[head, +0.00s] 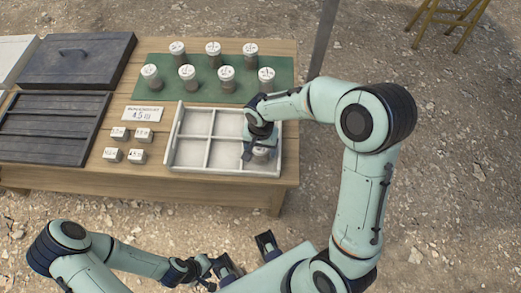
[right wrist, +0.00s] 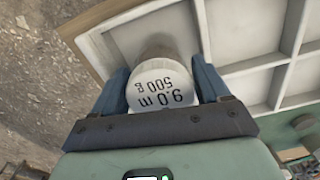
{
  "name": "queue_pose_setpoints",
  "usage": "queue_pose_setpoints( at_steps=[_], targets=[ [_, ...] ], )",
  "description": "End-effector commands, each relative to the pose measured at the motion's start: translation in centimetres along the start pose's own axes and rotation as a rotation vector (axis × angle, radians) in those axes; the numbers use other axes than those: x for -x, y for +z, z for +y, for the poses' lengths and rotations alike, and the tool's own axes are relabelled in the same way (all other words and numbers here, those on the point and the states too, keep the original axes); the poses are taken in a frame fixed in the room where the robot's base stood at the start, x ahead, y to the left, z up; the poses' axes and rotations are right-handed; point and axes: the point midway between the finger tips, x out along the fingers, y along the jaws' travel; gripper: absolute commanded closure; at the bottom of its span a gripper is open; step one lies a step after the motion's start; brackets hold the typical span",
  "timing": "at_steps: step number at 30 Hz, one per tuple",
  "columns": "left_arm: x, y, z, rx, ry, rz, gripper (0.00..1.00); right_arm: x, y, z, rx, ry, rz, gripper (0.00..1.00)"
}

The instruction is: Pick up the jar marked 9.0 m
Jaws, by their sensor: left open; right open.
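The jar marked 9.0 m (right wrist: 163,88), with "500 g" also on its pale lid, stands in the front right compartment of the white divided tray (head: 222,170). In the head view the jar (head: 262,153) is partly hidden by my right gripper (head: 259,147). In the right wrist view my right gripper (right wrist: 162,78) is open, with one finger on each side of the jar. Whether the fingers touch it I cannot tell. My left gripper (head: 209,272) is open and empty, low in front of the table, away from the jar.
Several lidded jars (head: 187,76) stand on a green mat (head: 150,94) behind the tray. Left of the tray are small labelled blocks (head: 113,155), a 4.5 sign (head: 143,114), a slatted dark tray (head: 45,125) and a dark handled lid (head: 75,60). The tray's other compartments look empty.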

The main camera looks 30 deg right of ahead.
Motion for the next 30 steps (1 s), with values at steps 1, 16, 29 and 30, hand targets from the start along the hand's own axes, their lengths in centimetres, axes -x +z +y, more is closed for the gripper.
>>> queue_pose_setpoints(
  at_steps=[1,16,29,30],
  targets=[
    [0.0,0.0,0.0,0.0,0.0,0.0,0.57,0.0,0.0,0.0,0.0,0.0,0.0,0.25],
    [0.0,0.0,0.0,0.0,0.0,0.0,0.57,0.2,-0.1,-0.1,0.0,-0.002,0.002,0.89],
    [0.6,-0.1,0.2,-0.001,0.001,0.002,0.57,4.9,-0.2,-0.2,-0.001,-0.008,0.007,0.89],
    [0.7,-0.1,0.3,-0.001,0.001,0.003,0.57,5.9,-0.1,-0.2,-0.001,-0.007,0.007,0.89]
  ],
)
